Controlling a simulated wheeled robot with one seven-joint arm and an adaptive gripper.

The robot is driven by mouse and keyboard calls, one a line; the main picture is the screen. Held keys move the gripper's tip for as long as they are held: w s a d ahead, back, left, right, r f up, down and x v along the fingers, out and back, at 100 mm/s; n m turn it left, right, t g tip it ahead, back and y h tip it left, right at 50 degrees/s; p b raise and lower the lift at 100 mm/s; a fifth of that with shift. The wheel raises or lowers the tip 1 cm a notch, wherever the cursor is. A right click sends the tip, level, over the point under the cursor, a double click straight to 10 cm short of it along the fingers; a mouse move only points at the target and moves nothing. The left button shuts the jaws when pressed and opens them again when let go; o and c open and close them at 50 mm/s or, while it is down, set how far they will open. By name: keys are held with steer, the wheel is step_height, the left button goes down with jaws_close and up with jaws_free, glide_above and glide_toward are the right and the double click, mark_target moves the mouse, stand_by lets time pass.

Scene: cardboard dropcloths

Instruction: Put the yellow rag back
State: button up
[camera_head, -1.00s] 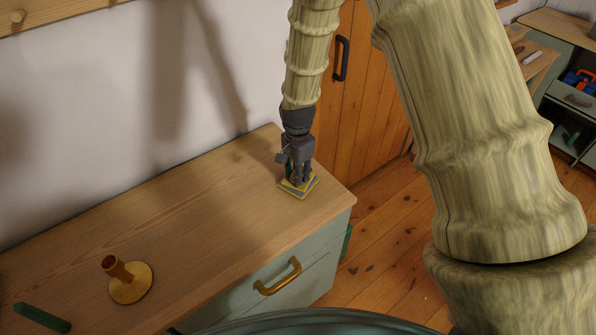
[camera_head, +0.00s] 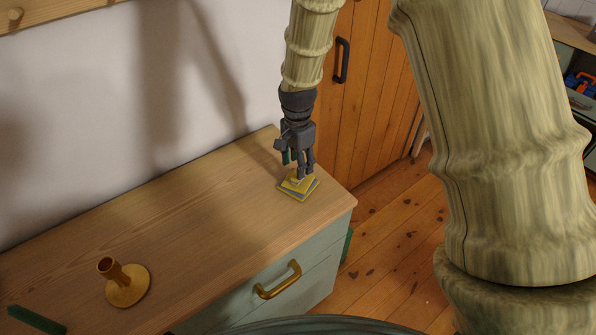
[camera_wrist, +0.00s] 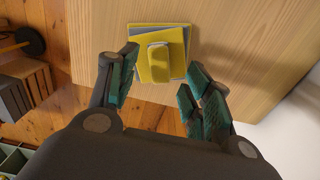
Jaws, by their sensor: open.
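A small folded yellow bundle, seemingly the yellow rag (camera_wrist: 159,59), lies on top of a flat yellow square cloth (camera_wrist: 174,36). A blue-grey layer (camera_head: 303,196) shows at the edges beneath, and the stack rests near the right end of the wooden cabinet top. My gripper (camera_head: 302,170) is just above the stack, pointing down. In the wrist view my gripper (camera_wrist: 164,62) is open, with its green-padded fingers apart on either side of the bundle. I see no clear contact between the fingers and the bundle.
The cabinet top (camera_head: 180,220) is largely clear. A drawer with a brass handle (camera_head: 278,280) is below. The wall lies behind and a wooden door (camera_head: 365,100) to the right.

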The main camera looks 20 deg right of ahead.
step_height(320, 180, up, 7)
steer(key=b, duration=0.1)
steer(key=shift+r, duration=0.15)
stand_by(0.5)
